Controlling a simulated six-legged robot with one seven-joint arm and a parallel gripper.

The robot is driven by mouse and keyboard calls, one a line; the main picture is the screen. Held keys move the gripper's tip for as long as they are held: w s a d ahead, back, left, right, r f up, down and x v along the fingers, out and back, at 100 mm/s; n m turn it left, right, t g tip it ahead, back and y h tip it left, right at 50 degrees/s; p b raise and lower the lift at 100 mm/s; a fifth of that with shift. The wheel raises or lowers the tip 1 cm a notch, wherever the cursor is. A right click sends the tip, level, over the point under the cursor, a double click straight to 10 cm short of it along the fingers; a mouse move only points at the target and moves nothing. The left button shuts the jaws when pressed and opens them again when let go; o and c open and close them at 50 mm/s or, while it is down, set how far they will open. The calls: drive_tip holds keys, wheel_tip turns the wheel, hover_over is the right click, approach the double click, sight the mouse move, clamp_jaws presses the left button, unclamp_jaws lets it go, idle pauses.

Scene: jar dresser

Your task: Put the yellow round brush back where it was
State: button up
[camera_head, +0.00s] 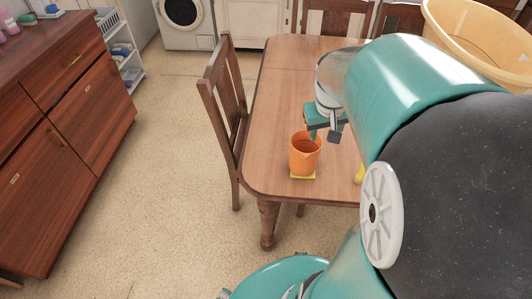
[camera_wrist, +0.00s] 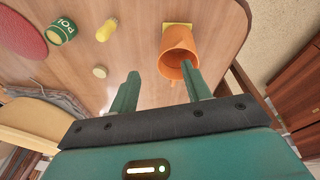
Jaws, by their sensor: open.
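My gripper (camera_head: 323,134) is open above the table, just behind and above an orange cup (camera_head: 304,157). In the wrist view my gripper's fingers (camera_wrist: 160,74) are apart with nothing between them. The right finger overlaps the orange cup's near edge (camera_wrist: 178,44); I cannot tell whether they touch. The cup stands on a yellow square (camera_head: 303,177). A small yellow object (camera_wrist: 106,30) on the table may be the round brush, but its shape is unclear. A yellow piece (camera_head: 359,174) also shows beside my arm in the head view. The cup's inside is mostly hidden.
The wooden table (camera_head: 280,90) has a chair (camera_head: 224,100) at its left. A green labelled jar (camera_wrist: 62,31), a red round mat (camera_wrist: 20,32) and a small cream disc (camera_wrist: 100,72) lie nearby. A large yellow tub (camera_head: 480,40) stands behind. A dresser (camera_head: 60,120) is left.

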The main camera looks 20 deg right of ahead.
drive_tip(key=s+a+r+n+t+y, duration=0.1)
drive_tip(key=s+a+r+t, duration=0.1)
drive_tip(key=a, duration=0.8)
drive_tip(key=s+a+r+n+t+y, duration=0.1)
drive_tip(key=s+a+r+n, duration=0.1)
drive_tip(key=s+a+r, duration=0.3)
drive_tip(key=a+r, duration=0.1)
drive_tip(key=a, duration=0.3)
drive_tip(key=shift+a+t, duration=0.35)
drive_tip(key=shift+t, duration=0.05)
drive_tip(key=shift+c, duration=1.3)
drive_tip(key=shift+d, duration=0.2)
